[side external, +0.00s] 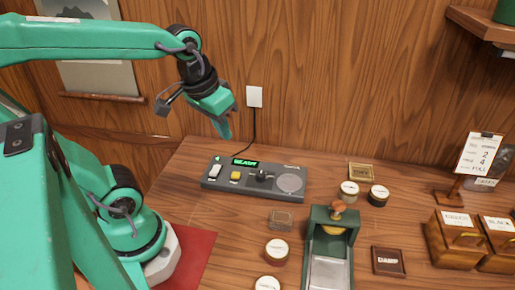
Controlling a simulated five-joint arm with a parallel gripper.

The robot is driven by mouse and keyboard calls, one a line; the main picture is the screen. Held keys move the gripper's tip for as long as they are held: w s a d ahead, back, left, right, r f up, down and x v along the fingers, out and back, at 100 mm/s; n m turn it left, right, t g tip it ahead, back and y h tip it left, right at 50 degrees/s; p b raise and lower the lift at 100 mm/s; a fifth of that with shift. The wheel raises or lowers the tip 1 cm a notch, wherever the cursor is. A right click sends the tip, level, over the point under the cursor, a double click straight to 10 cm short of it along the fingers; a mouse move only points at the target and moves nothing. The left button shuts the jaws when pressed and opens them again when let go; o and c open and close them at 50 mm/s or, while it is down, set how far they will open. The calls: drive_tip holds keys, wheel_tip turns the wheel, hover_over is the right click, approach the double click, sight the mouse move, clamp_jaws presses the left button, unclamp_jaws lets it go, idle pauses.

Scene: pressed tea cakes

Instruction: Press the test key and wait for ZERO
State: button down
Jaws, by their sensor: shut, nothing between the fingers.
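A grey console (258,194) lies on the wooden table below my gripper. Its small green display (245,163) seems to read READY. A yellow key (235,175) and a pale key (215,171) sit on its left part; I cannot tell from lettering which is the test key. A dark knob or lever (262,175) stands at its middle, and a round pale disc (290,183) at its right. My gripper (226,133) is shut and empty. It points down, above and behind the console's left end, apart from the keys.
A green press (332,225) with a wooden knob stands right of centre. Several round tins, including one with a pale lid (277,249), stand around it. Wooden boxes (455,239) and a card on a stand (477,155) are at the right. A cord runs from the console to the wall outlet (255,97).

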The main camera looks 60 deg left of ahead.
drive_tip(key=w+a+f+n+g, duration=0.1)
drive_tip(key=w+a+n+g, duration=0.1)
drive_tip(key=n+g, duration=0.1)
drive_tip(key=n+g+h, duration=0.2)
drive_tip(key=n+g, duration=0.6)
drive_tip(key=n, duration=0.1)
hover_over(237, 172)
wheel_tip(237, 172, down, 9)
drive_tip(key=shift+r, duration=0.1)
idle(0.3)
drive_tip(key=shift+f, duration=4.4)
